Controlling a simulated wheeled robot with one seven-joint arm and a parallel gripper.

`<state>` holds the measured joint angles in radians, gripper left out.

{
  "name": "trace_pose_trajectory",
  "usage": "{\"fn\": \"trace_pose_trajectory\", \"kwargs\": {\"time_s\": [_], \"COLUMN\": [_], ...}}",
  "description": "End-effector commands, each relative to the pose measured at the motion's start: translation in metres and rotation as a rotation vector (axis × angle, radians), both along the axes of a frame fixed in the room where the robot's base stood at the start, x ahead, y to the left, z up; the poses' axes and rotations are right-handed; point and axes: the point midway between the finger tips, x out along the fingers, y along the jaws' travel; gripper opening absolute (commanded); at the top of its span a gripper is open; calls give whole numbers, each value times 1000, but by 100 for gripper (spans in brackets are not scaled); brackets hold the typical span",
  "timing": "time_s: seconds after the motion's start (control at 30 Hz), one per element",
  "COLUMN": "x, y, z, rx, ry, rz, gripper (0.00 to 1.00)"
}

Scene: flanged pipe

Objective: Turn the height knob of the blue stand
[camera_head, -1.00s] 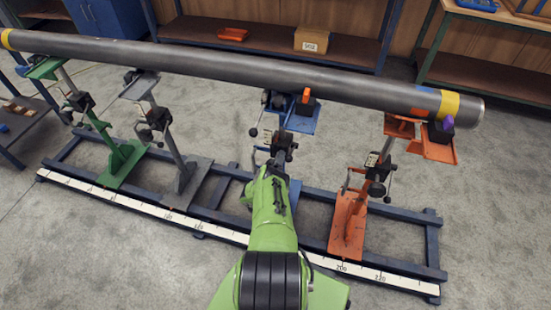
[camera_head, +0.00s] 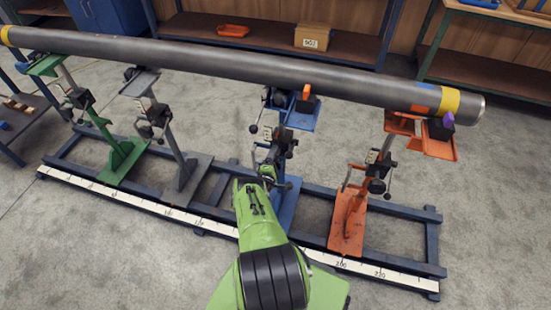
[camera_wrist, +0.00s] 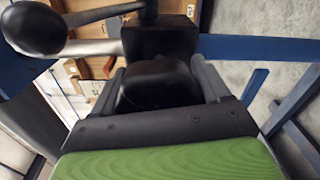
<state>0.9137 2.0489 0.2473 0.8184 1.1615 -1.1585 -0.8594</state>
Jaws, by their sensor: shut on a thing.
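The blue stand (camera_head: 285,203) stands on the rail frame under the long grey pipe (camera_head: 220,68). Its dark clamp block and crank parts (camera_head: 279,143) sit partway up the post. My gripper (camera_wrist: 158,88) is shut on a black knob (camera_wrist: 157,82) in the wrist view, with a finger on each side of it. Behind the knob is a dark block (camera_wrist: 160,40), and a lever with a round black ball end (camera_wrist: 34,27) reaches to the upper left. In the head view my arm hides the fingers and the knob.
A green stand (camera_head: 122,160), a grey stand (camera_head: 180,170) and an orange stand (camera_head: 348,215) share the dark rail frame (camera_head: 430,240). A white measuring scale (camera_head: 140,205) runs along the front. A shelf with a box (camera_head: 312,37) stands behind.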

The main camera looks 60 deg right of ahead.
Motion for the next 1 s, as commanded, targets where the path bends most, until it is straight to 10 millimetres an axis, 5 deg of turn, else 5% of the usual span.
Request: {"fn": "trace_pose_trajectory", "kwargs": {"time_s": [0.63,0.67,0.7,0.8,1.0], "x": [3,3,3,2,1], "y": [0,0,0,0,0], "z": [2,2,2,1,0], "rx": [-11,-11,-11,-10,-9], "ry": [42,42,42,43,44], "rz": [7,7,7,5,2], "gripper": [45,80,86,98,98]}}
